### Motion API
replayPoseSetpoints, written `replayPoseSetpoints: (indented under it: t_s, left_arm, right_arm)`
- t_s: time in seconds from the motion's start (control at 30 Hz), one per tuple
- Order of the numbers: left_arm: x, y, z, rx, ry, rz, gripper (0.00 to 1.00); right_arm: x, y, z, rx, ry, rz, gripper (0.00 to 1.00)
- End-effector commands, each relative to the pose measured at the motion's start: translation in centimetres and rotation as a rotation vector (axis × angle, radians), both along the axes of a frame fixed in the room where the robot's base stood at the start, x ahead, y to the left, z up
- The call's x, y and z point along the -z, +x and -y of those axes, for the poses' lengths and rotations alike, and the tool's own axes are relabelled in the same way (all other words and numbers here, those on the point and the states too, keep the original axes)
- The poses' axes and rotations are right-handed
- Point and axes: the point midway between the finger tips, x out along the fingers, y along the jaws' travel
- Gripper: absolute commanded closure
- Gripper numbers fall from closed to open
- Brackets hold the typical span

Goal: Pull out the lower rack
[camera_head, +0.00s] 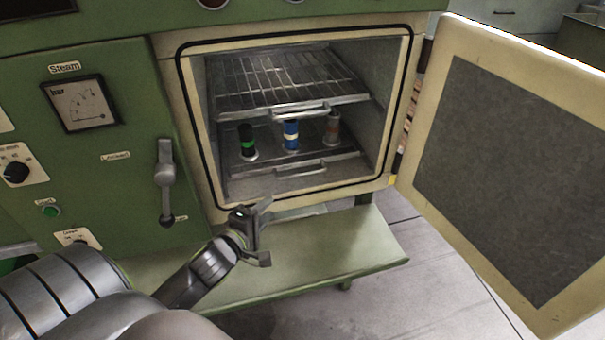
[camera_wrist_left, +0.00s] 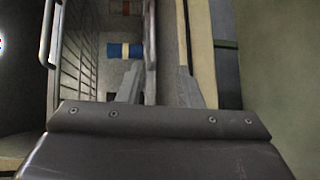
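The lower rack (camera_head: 270,163) is a flat grey tray inside the open oven, with a bar handle (camera_head: 300,170) on its front edge. Three cylinders stand on it: a black-green one (camera_head: 247,141), a blue one (camera_head: 291,135) and a brownish one (camera_head: 333,127). My left gripper (camera_head: 264,232) is in front of and below the oven opening, with its fingers spread and nothing held. In the left wrist view, a metal edge, seemingly the lower rack's front, shows beyond and between the fingers (camera_wrist_left: 158,80). My right gripper is out of view.
A wire upper rack (camera_head: 285,80) sits above the lower one. The oven door (camera_head: 520,160) stands open at the right. A green ledge (camera_head: 330,250) runs below the opening. A lever (camera_head: 165,182) sticks out of the panel at the left.

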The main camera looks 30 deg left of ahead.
Motion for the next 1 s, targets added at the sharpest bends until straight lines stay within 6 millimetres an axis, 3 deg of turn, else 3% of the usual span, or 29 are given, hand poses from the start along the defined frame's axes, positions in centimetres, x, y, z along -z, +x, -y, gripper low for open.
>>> replayPoseSetpoints:
  t_s: [0.37, 1.0]
  left_arm:
    - [-0.5, 2.6, -0.1, 0.017, -0.1, 0.055, 0.67]
    - [1.3, 14.0, -0.8, 0.016, -0.097, 0.053, 0.67]
  right_arm:
    - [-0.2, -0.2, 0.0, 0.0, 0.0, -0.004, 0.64]
    - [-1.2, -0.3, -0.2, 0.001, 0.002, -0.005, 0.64]
